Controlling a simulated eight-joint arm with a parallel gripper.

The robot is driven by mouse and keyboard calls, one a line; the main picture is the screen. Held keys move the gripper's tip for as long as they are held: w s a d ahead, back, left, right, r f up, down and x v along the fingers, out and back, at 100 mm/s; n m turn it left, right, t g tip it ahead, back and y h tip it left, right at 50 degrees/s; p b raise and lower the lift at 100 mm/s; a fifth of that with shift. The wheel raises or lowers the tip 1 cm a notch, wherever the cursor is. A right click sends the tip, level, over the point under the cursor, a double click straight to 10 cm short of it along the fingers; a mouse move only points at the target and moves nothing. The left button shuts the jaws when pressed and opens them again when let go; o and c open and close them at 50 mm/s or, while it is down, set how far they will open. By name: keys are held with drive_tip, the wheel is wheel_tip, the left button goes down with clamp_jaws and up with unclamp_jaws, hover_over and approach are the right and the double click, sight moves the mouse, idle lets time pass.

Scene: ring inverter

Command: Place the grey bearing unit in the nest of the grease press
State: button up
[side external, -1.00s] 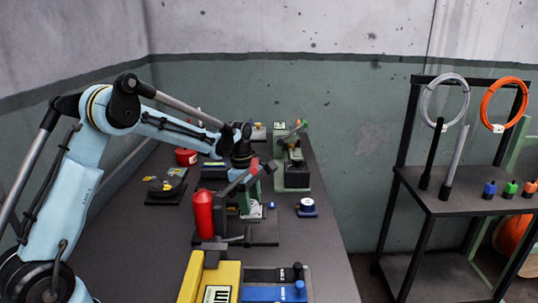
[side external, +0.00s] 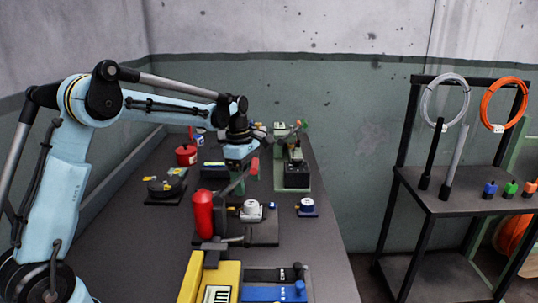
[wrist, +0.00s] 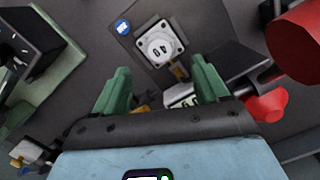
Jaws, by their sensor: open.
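The grey bearing unit (side external: 251,211), a pale square block with a round top marked 40, sits on the dark base plate of the grease press (side external: 268,238). It appears to be at the nest, but the seat under it is hidden. The unit also shows in the wrist view (wrist: 158,47), upper middle, beyond my fingers. My gripper (wrist: 157,70) is open and empty, its two green fingers spread apart. In the side view my gripper (side external: 240,175) hangs above the press, clear of the unit.
The press's red cylinder (side external: 203,214) and red lever knob (side external: 254,166) stand close to my gripper. A blue-based part (side external: 307,208) lies to the right. A yellow fixture (side external: 205,278) is in front, and a green-based machine (side external: 296,172) stands behind.

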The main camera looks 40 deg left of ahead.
sight(246, 202)
drive_tip(key=r, duration=0.5)
drive_tip(key=shift+s+a+r, duration=0.1)
drive_tip(key=shift+a+r, duration=0.2)
drive_tip(key=s+d+r+m+t, duration=0.2)
drive_tip(key=m, duration=0.1)
drive_tip(key=s+d+r+m+t, duration=0.2)
drive_tip(key=s+d+m, duration=0.1)
drive_tip(key=s+d+r+m+t, duration=0.2)
drive_tip(key=s+m, duration=0.1)
drive_tip(key=shift+s+d+r+m+y, duration=0.15)
drive_tip(key=shift+d+r+m+y, duration=0.15)
drive_tip(key=shift+r+y, duration=0.1)
drive_tip(key=s+d+f+m, duration=0.4)
drive_tip(key=s+f+m, duration=0.4)
drive_tip(key=m, duration=0.4)
drive_tip(key=shift+s+f+t+y, duration=0.15)
drive_tip(key=shift+s+t+y, duration=0.2)
drive_tip(key=shift+s, duration=0.3)
